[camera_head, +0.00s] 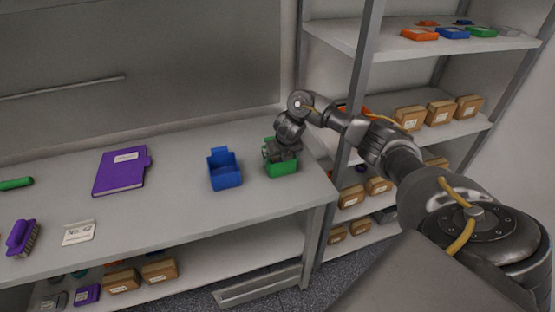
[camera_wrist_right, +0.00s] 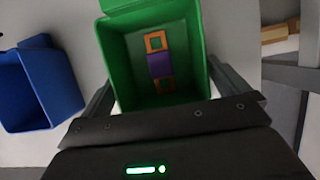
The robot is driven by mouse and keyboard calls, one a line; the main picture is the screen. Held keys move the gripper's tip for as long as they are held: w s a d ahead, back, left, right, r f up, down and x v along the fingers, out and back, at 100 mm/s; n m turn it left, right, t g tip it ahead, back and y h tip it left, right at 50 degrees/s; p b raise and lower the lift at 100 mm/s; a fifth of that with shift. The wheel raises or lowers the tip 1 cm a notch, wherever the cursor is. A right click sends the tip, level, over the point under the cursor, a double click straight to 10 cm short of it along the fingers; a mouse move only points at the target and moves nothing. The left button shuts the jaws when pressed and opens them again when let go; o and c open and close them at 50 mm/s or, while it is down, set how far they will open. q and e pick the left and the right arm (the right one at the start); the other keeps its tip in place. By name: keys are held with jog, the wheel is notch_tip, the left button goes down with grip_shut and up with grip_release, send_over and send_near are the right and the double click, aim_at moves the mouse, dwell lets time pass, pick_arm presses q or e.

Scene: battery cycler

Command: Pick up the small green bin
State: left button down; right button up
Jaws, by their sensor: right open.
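The small green bin (camera_head: 284,169) stands on the worktop near its right end, just right of the blue bin. In the right wrist view the green bin (camera_wrist_right: 115,72) fills the middle, and orange and purple pieces (camera_wrist_right: 160,65) lie on its floor. My right gripper (camera_head: 279,153) is over the bin and hides part of it. Its open fingers sit one on each side of the bin in the wrist view; whether they touch the walls I cannot tell. My left gripper is out of view.
A blue bin (camera_head: 225,173) stands close on the left, and a purple binder (camera_head: 121,171) lies further left. A shelf post (camera_head: 357,85) rises right of the worktop, beside shelves with cardboard boxes (camera_head: 410,119).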

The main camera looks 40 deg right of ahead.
jog(key=shift+c, duration=0.3)
jog(key=c, duration=0.7)
jog(key=shift+r, duration=0.1)
